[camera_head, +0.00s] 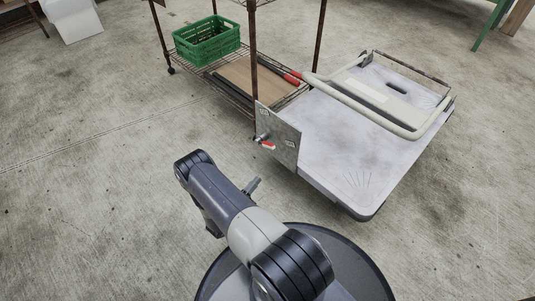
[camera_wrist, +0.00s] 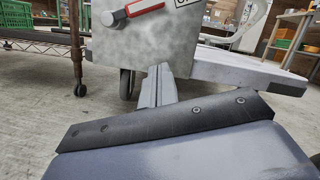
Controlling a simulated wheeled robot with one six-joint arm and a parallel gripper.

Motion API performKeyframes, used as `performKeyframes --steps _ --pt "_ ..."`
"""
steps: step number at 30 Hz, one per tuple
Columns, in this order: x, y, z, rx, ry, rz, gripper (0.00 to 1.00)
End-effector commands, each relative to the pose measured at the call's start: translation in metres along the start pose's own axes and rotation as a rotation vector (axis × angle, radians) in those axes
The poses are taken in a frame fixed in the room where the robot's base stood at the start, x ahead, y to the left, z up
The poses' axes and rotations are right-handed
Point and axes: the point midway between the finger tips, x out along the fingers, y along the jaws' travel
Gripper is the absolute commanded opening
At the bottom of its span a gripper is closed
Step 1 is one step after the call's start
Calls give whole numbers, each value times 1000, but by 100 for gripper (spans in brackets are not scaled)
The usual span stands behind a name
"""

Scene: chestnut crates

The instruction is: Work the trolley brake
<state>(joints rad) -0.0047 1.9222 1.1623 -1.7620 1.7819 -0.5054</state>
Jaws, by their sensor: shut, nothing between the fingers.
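The trolley (camera_head: 345,150) is a pale grey flat platform with its handle folded down on top. It also shows in the wrist view (camera_wrist: 225,68). An upright grey metal plate (camera_head: 284,127) stands at its near left corner and fills the upper middle of the wrist view (camera_wrist: 150,45). The brake lever (camera_head: 267,145) has a red part and a grey pivot on this plate; in the wrist view the lever (camera_wrist: 145,7) lies near the top edge, sloping up to the right. My gripper (camera_head: 255,184) is shut and empty, below and in front of the plate, apart from the lever.
A wire shelf rack (camera_head: 245,95) stands behind the plate, with a green crate (camera_head: 207,42) and a brown board (camera_head: 262,80) on its lower shelf. A white label with dark letters (camera_wrist: 186,3) is partly cut off beside the lever. The concrete floor (camera_head: 90,190) at left is clear.

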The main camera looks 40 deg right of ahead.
Motion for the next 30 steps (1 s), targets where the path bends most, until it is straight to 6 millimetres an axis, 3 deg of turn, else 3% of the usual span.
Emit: performKeyframes --steps 11,26,30 --pt "10 0 -1 0 1 -3 0" --pt "104 0 -3 2 1 -7 0" --pt "106 1 20 2 -1 0 0"
